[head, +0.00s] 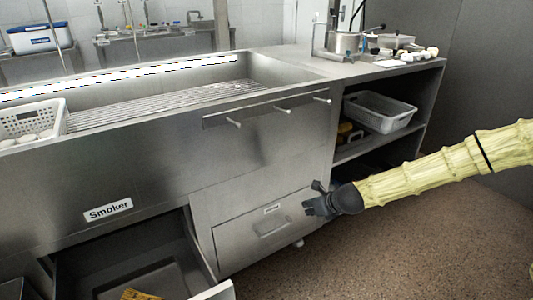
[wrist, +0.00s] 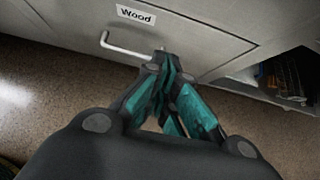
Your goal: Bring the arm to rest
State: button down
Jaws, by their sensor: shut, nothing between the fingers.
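My gripper (head: 312,205) is at the end of my yellow-sleeved arm, which reaches in from the right in the head view. It is in front of the steel cabinet, near the right side of a closed drawer (head: 240,238). In the wrist view, my gripper (wrist: 162,58) has its fingers together and holds nothing. Beyond the fingertips is the closed drawer's front with a "Wood" label (wrist: 136,15) and a bar handle (wrist: 120,49). I cannot tell whether the fingertips touch the cabinet.
An open drawer (head: 222,290) juts out at the lower left. A perforated basket (head: 50,110) sits on the steel smoker (head: 130,165). A grey bin (head: 378,112) stands on the right shelf. Several items lie on the counter above. Brown floor (head: 400,250) is free below my arm.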

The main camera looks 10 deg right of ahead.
jog(key=s+a+f+n+g+h, duration=0.15)
jog(key=s+a+f+n, duration=0.25)
jog(key=s+f+n, duration=0.45)
jog(key=s+a+f+n+g, duration=0.3)
jog(key=s+a+f+n, duration=0.25)
jog(key=s+f, duration=0.6)
jog(key=s+d+f+n+g+h, duration=0.1)
jog(key=s+f+n+g, duration=0.1)
jog(key=s+n, duration=0.9)
jog(key=s+d+f+n+g+h, duration=0.15)
jog(key=s+n, duration=0.45)
jog(key=s, duration=0.9)
notch_tip(320, 180, up, 30)
jog(key=p, duration=3)
jog(key=shift+y+p, duration=0.4)
jog(key=shift+f, duration=0.1)
